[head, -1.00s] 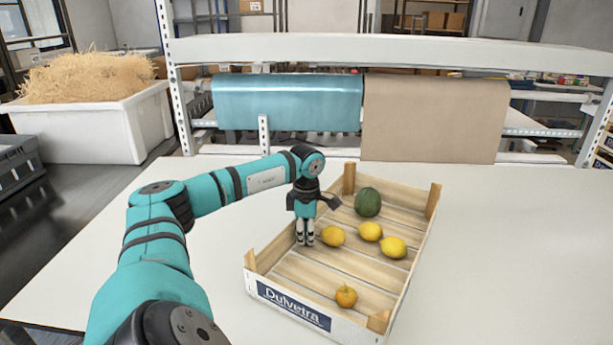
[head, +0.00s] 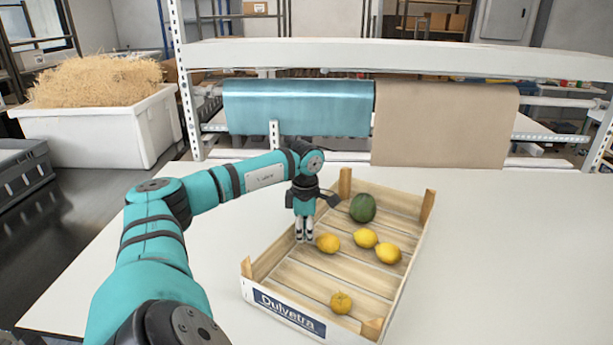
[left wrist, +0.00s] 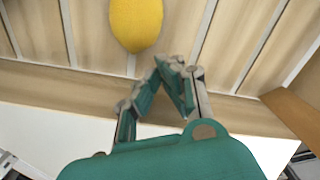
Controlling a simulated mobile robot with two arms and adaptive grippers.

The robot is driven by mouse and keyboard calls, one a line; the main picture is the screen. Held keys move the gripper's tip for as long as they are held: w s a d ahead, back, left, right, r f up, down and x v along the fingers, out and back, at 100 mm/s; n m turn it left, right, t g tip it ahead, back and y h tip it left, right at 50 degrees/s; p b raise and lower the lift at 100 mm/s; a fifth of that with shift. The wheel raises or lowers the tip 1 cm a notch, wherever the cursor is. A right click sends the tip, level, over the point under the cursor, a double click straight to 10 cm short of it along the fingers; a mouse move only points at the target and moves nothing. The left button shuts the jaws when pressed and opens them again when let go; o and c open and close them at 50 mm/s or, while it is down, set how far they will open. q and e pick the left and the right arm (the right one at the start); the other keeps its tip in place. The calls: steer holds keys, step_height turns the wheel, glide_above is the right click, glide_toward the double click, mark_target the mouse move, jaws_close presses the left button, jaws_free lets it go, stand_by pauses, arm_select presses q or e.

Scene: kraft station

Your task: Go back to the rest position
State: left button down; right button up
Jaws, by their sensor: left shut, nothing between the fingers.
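My left gripper (head: 304,239) is shut and empty, pointing down at the left long side of the wooden crate (head: 288,312). In the left wrist view its fingers (left wrist: 172,68) are in front of the crate's slats and side wall. A yellow fruit (head: 328,243) lies just right of the gripper, apart from it; it also shows in the left wrist view (left wrist: 136,22). Two lemons (head: 365,238) (head: 388,253) lie further right. A dark green melon (head: 362,208) is at the crate's back and an orange fruit (head: 341,302) at its front. My right gripper is in neither view.
The crate stands on a white table (head: 500,270), clear to its right and left. Behind the table are a metal frame (head: 400,55), a blue roll (head: 300,107) and a brown paper roll (head: 445,125). A white bin of straw (head: 95,130) stands at the back left.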

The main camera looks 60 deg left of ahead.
arm_select(q)
step_height(320, 180, up, 7)
steer(key=p, duration=0.4)
steer(key=shift+w, duration=0.15)
